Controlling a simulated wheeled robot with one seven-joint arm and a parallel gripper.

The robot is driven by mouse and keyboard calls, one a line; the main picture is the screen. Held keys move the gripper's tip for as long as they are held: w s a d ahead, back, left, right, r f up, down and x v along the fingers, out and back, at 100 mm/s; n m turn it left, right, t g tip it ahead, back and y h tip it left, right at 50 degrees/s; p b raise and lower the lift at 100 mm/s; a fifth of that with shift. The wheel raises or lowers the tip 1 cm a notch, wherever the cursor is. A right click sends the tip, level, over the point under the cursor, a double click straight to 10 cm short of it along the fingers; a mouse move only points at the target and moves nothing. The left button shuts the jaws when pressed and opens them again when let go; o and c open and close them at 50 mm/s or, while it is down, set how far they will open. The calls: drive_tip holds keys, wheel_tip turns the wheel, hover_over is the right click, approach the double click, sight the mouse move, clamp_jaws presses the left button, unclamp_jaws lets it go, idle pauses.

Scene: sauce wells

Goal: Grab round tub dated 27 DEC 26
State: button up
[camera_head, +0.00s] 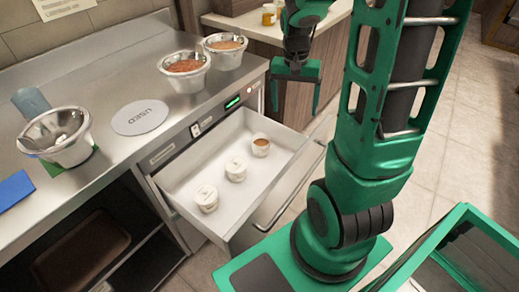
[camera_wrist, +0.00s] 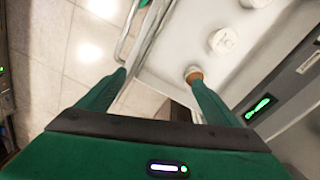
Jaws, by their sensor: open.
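Three small round white tubs stand in a row in the open drawer. The near tub (camera_head: 206,198) and the middle tub (camera_head: 236,170) have pale tops. The far tub (camera_head: 261,147) shows an orange-brown top. No date can be read on any of them. In the wrist view the middle tub (camera_wrist: 222,41) is clear, another tub (camera_wrist: 255,2) is cut by the top edge, and the far tub (camera_wrist: 193,72) is partly hidden by my right finger. My gripper (camera_head: 295,111) is open and empty, above and beyond the drawer's far end; its fingers also show in the wrist view (camera_wrist: 158,76).
The drawer (camera_head: 178,184) is pulled out below a steel counter (camera_head: 122,88), its handle (camera_head: 290,191) facing my base. Metal bowls (camera_head: 185,72) of sauce and an empty bowl (camera_head: 62,135) stand on the counter. The drawer's near side has free room.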

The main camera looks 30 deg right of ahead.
drive_tip(key=w+f+m, duration=0.3)
drive_tip(key=w+f, duration=0.9)
drive_tip(key=f, duration=0.1)
drive_tip(key=m+y, duration=0.1)
approach(262, 138)
drive_tip(key=s+a, duration=0.2)
drive_tip(key=s, duration=0.2)
drive_tip(key=f, duration=0.6)
drive_tip(key=shift+w+a, duration=0.15)
drive_tip(key=shift+w, duration=0.1)
drive_tip(key=shift+w+f, duration=0.2)
drive_tip(key=shift+f, duration=2.65)
drive_tip(key=c, duration=1.3)
